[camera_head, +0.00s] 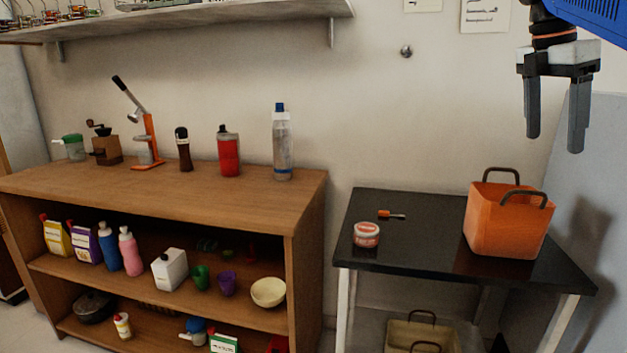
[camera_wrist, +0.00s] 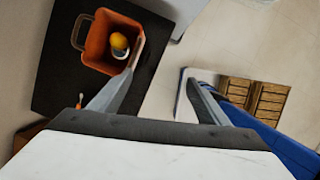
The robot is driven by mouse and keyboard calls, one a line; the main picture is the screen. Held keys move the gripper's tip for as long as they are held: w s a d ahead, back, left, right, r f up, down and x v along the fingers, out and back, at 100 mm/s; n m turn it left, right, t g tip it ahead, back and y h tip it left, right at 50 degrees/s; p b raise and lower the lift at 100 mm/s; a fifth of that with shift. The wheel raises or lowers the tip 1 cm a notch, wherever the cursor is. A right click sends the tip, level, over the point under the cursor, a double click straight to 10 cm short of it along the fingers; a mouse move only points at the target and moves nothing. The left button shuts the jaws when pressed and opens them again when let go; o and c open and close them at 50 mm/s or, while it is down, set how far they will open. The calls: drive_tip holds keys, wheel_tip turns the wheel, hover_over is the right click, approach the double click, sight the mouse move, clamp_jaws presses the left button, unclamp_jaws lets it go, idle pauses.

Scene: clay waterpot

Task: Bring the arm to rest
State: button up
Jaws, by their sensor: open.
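My gripper (camera_head: 554,140) is open and empty, with its two grey fingers pointing down at the upper right of the head view. It hangs in the air above an orange basket (camera_head: 508,222) with two brown handles, apart from it. The basket stands at the right of a black-topped table (camera_head: 425,243). In the wrist view my gripper's fingers (camera_wrist: 160,100) show spread apart, and the orange basket (camera_wrist: 94,42) is past the left finger. A yellow-orange round thing (camera_wrist: 119,41) and a pale item lie inside the basket.
A small round tub (camera_head: 366,234) and an orange-handled screwdriver-like tool (camera_head: 391,215) lie on the black table. A tan basket (camera_head: 420,335) sits below it. A wooden shelf unit (camera_head: 240,195) with bottles and tools stands at the left. A wall shelf (camera_head: 200,22) hangs above.

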drive_tip(key=s+a+f+m+t+y, duration=0.1)
drive_tip(key=s+a+f+m, duration=0.4)
drive_tip(key=f, duration=0.7)
drive_tip(key=s+a+f+m+t+y, duration=0.1)
drive_tip(key=s+a+f+m, duration=0.3)
drive_tip(key=f, duration=0.9)
drive_tip(key=s+a+f+m+t+y, duration=0.1)
drive_tip(key=s+a+f+m+t, duration=0.1)
drive_tip(key=s+a+f+m, duration=0.3)
wheel_tip(320, 180, down, 8)
drive_tip(key=a+m, duration=0.1)
drive_tip(key=m, duration=0.3)
drive_tip(key=shift+s+a+t, duration=0.3)
drive_tip(key=shift+s+a, duration=0.05)
